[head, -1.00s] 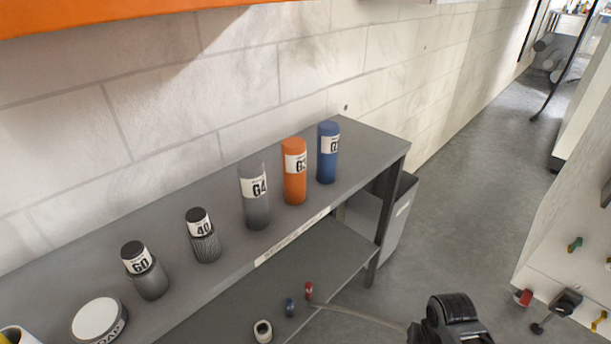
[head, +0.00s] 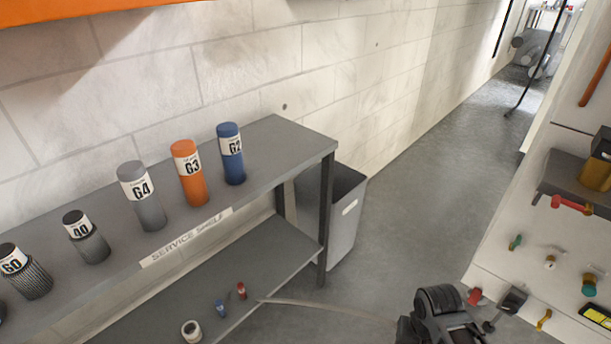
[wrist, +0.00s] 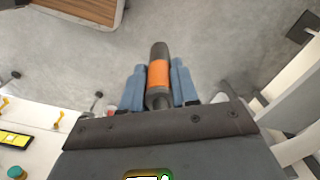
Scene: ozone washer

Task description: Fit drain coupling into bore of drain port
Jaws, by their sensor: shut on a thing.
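My gripper (wrist: 158,88) shows in the wrist view with its two blue fingers closed on the drain coupling (wrist: 159,72). The coupling is a dark grey cylinder with a wide orange band, and it points away from the wrist over bare floor. Its near end is partly hidden by the gripper's dark body. In the head view only a dark part of my arm shows at the bottom, and the fingers and coupling are out of sight. I cannot pick out the drain port or its bore in either view.
A service shelf (head: 262,146) with labelled canisters stands along the wall at left. A grey bin (head: 343,215) is at its end. A white panel (head: 530,262) with coloured valves and fittings rises at right. Grey floor (head: 420,190) is clear between them.

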